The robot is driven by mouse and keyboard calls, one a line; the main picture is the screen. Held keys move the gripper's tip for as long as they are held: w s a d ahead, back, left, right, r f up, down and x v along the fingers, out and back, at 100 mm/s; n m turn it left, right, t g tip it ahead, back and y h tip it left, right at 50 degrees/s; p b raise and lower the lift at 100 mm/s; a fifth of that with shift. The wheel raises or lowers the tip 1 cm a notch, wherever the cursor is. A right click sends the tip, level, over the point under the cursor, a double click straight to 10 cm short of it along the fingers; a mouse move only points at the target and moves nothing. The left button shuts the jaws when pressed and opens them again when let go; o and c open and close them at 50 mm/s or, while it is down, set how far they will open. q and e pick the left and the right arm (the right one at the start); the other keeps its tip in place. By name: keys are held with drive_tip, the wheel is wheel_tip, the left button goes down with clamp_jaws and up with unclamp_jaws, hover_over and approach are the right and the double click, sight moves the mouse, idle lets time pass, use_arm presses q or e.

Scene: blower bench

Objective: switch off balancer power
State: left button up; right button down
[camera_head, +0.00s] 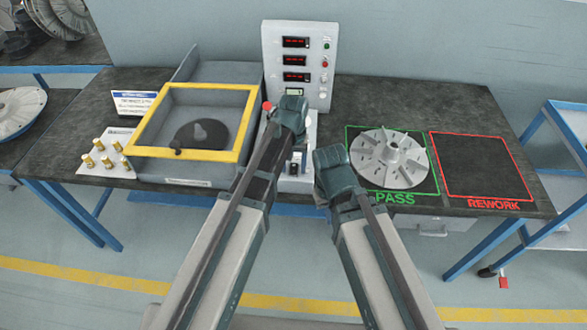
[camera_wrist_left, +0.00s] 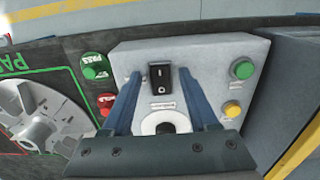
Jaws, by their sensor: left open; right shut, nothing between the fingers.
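The balancer's grey control box (camera_wrist_left: 205,55) fills the middle of the left wrist view. A black rocker power switch (camera_wrist_left: 160,78) marked with a line and a circle is on its face; which side is pressed is hard to tell. My left gripper (camera_wrist_left: 160,73) is open, with its blue fingers on either side of the switch, apart from each other. In the head view my left gripper (camera_head: 291,108) is over the box (camera_head: 308,134) and hides much of it. My right gripper (camera_head: 330,160) is shut and empty, right of the box.
Green (camera_wrist_left: 243,69) and yellow (camera_wrist_left: 232,108) buttons flank the switch, with green PASS (camera_wrist_left: 94,66) and red (camera_wrist_left: 105,103) buttons opposite. A yellow-framed guard (camera_head: 242,128) stands left. An impeller (camera_head: 388,155) lies on the PASS area; the REWORK area (camera_head: 480,168) is empty. A display panel (camera_head: 315,42) stands behind.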

use_arm(q)
clamp_jaws()
drive_tip(key=shift+w+d+g, duration=0.1)
drive_tip(key=shift+w+g, duration=0.35)
drive_tip(key=shift+g, duration=0.15)
drive_tip(key=shift+w+g, duration=0.1)
drive_tip(key=shift+g, duration=0.6)
drive_tip(key=shift+r+b, duration=0.1)
drive_tip(key=shift+b, duration=0.2)
drive_tip(key=shift+s, duration=0.2)
unclamp_jaws()
